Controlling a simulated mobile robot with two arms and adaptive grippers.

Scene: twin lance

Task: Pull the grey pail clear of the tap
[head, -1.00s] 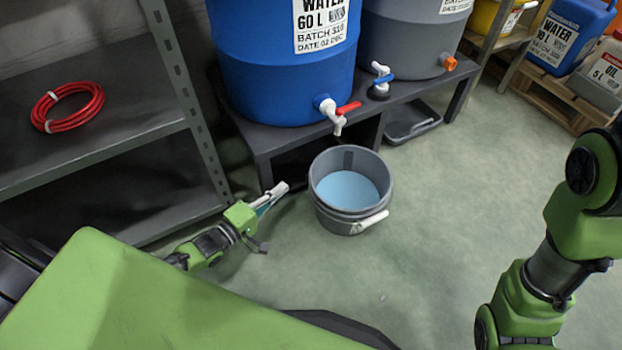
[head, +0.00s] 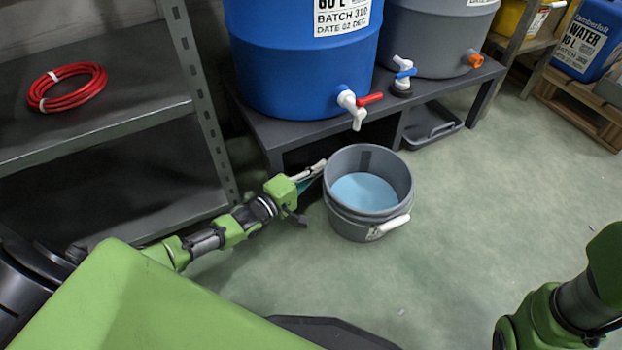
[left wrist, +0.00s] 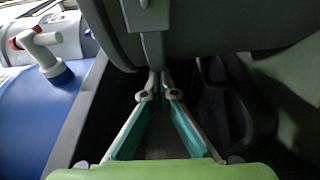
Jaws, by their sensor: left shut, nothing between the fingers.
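The grey pail (head: 342,222) stands upright on the floor, with pale blue liquid inside and a white handle grip at its front right. The white tap (head: 352,108) with a red lever sits on the blue barrel, above and behind the pail. My left gripper (head: 322,166) is shut and empty at the pail's left side, near its rim. In the left wrist view the fingertips (left wrist: 159,95) come together just below the pail's grey wall (left wrist: 200,30); whether they touch it I cannot tell. The tap shows there at upper left (left wrist: 40,45). My right gripper is outside the frames.
The dark bench (head: 300,130) carries the blue barrel (head: 290,70) and a grey barrel (head: 430,40). A grey tray (head: 432,125) lies under the bench. A metal shelf (head: 120,110) with a red hose coil (head: 68,88) stands at left. The floor in front and right is clear.

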